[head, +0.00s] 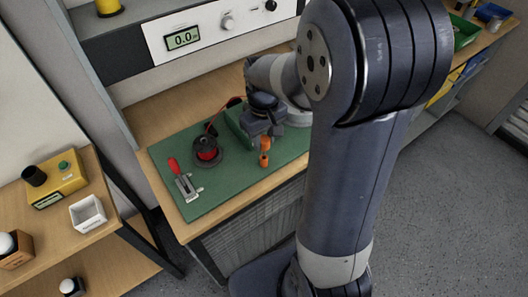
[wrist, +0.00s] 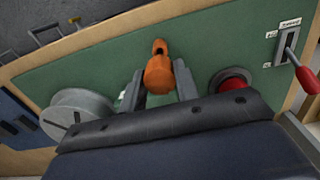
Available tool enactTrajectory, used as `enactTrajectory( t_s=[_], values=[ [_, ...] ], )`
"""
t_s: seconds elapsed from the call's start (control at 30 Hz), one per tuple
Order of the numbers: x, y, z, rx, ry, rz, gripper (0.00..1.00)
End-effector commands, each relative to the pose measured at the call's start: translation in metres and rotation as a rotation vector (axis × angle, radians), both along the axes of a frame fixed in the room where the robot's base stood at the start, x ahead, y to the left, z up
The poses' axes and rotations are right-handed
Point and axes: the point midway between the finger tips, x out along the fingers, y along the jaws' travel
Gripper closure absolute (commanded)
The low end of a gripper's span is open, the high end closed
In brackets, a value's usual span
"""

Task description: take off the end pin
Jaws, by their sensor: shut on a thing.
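An orange end pin (head: 264,158) stands out from the green board near its front edge in the head view. In the wrist view the end pin (wrist: 160,74) has a thick rounded body and a smaller knobbed part beyond it. My gripper (head: 264,138) is over it in the head view. In the wrist view my gripper (wrist: 159,88) has one grey finger on each side of the orange body, shut on it. Whether its far part touches the board cannot be told.
The green board (head: 232,182) carries a red coil on a black base (head: 206,148) and a red-handled switch (head: 183,182), left of my gripper. A grey spool (wrist: 72,110) lies left in the wrist view. A metering panel (head: 220,25) rises behind. A white tray (head: 88,214) stands left.

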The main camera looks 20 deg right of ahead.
Motion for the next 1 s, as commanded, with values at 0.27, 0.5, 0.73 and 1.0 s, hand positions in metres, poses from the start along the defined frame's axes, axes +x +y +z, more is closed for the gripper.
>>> enactTrajectory(
  t_s=[0.27,0.5,0.73,1.0],
  values=[
    [0.0,0.0,0.002,0.0,-0.001,0.0,0.99],
    [0.0,0.0,0.019,0.0,-0.001,0.0,0.99],
    [0.0,0.0,0.037,0.0,-0.001,0.0,0.99],
    [0.0,0.0,0.051,0.0,-0.001,0.0,0.99]
  ],
)
